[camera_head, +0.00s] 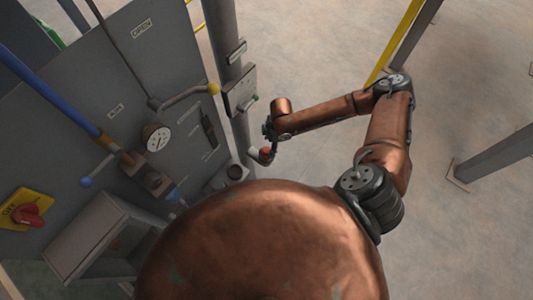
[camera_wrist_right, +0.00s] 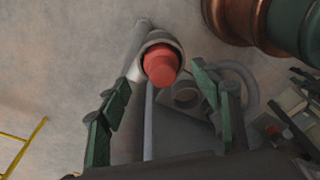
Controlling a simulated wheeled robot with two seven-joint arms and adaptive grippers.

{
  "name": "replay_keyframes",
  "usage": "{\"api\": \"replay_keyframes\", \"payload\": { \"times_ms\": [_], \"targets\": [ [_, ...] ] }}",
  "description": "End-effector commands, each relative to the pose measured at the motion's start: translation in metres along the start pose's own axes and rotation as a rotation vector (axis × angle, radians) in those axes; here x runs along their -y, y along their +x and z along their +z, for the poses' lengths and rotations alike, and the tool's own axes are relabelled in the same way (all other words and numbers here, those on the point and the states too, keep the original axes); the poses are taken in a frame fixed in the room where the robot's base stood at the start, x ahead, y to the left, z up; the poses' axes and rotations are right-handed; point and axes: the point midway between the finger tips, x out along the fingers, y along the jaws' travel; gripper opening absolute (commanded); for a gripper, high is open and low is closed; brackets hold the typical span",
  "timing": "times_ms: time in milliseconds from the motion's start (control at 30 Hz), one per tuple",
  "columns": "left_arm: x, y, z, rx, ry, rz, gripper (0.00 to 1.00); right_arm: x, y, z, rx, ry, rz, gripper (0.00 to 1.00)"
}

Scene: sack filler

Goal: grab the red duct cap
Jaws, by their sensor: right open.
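The red duct cap (camera_wrist_right: 161,67) sits in the mouth of a pale round duct end (camera_wrist_right: 158,38) in the right wrist view. In the head view the cap (camera_head: 267,153) is a small red spot beside the grey post. My right gripper (camera_head: 271,140) is right at the cap in the head view, its fingers small and partly hard to make out. In the wrist view the right gripper's (camera_wrist_right: 161,76) green fingers are spread, one to each side of the cap, with nothing held. Contact with the cap cannot be seen. My left gripper is out of view.
A grey post (camera_head: 223,60) with a small box (camera_head: 240,90) stands next to the cap.

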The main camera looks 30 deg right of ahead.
Motion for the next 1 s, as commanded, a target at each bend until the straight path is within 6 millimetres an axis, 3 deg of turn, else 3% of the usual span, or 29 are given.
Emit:
{"api": "replay_keyframes", "payload": {
  "times_ms": [300, 600, 1000],
  "targets": [
    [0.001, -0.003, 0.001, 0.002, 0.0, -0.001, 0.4, 0.003, 0.042, -0.006, 0.0, 0.001, 0.0, 0.59],
    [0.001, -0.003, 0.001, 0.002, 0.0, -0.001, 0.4, 0.002, 0.046, -0.005, -0.001, 0.0, 0.001, 0.59],
    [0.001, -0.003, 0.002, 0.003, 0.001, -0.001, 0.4, 0.003, 0.046, -0.005, -0.001, 0.0, 0.001, 0.31]
  ]
}}
